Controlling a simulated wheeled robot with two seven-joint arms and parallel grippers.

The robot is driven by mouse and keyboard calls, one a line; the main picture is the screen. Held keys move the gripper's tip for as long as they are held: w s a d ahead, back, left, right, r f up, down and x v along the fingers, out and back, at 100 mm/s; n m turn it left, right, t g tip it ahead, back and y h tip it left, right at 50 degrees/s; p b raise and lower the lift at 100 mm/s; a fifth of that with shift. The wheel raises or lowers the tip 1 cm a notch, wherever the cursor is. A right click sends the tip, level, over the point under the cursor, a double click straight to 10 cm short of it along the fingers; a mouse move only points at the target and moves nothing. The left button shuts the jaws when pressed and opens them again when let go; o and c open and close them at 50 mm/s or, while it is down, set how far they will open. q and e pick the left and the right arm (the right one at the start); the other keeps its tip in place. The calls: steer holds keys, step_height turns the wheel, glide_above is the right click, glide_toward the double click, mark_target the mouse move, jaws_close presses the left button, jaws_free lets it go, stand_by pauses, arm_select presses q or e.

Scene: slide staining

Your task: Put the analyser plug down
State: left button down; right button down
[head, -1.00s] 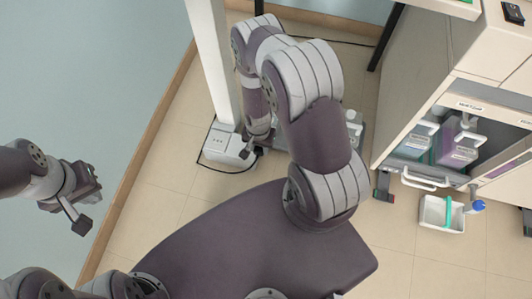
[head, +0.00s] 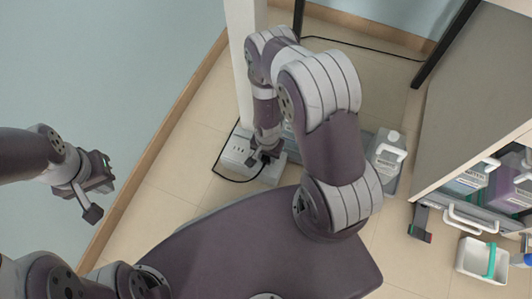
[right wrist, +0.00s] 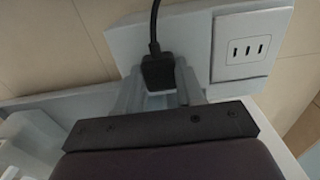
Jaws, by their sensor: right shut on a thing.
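The black analyser plug (right wrist: 158,72) is between the fingers of my right gripper (right wrist: 160,93) in the right wrist view, its cord running up and away. The gripper is shut on it. The plug is at the left part of a white socket box (right wrist: 240,80); I cannot tell whether it is seated in an outlet. In the head view the right gripper (head: 264,158) is low over the socket box (head: 236,150), and my arm partly hides the plug. My left gripper (head: 100,188) is off to the left, away from the box; its jaw opening is unclear.
A white post (head: 245,60) stands behind the box. A pale bottle (head: 387,152) stands right of my right arm. A cabinet (head: 470,110) with handled containers and a white tray (head: 482,262) are at the right. A black cord loops on the floor left of the box.

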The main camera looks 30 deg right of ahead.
steer(key=shift+r, duration=0.25)
steer(key=shift+f+b, duration=0.3)
steer(key=shift+f, duration=0.3)
steer(key=c, duration=0.7)
jaws_free()
steer(key=w+a+r+n+p, duration=0.15)
steer(key=r+p, duration=0.25)
steer(key=r, duration=1)
steer(key=w+r+n+p, duration=0.25)
steer(key=r+p, duration=0.25)
steer(key=r, duration=1)
steer(key=s+a+r+n+t, duration=0.1)
steer(key=s+r+n, duration=0.5)
steer(key=r, duration=0.7)
steer(key=shift+s+r, duration=0.35)
steer(key=shift+s, duration=0.8)
steer(key=shift+r, duration=0.1)
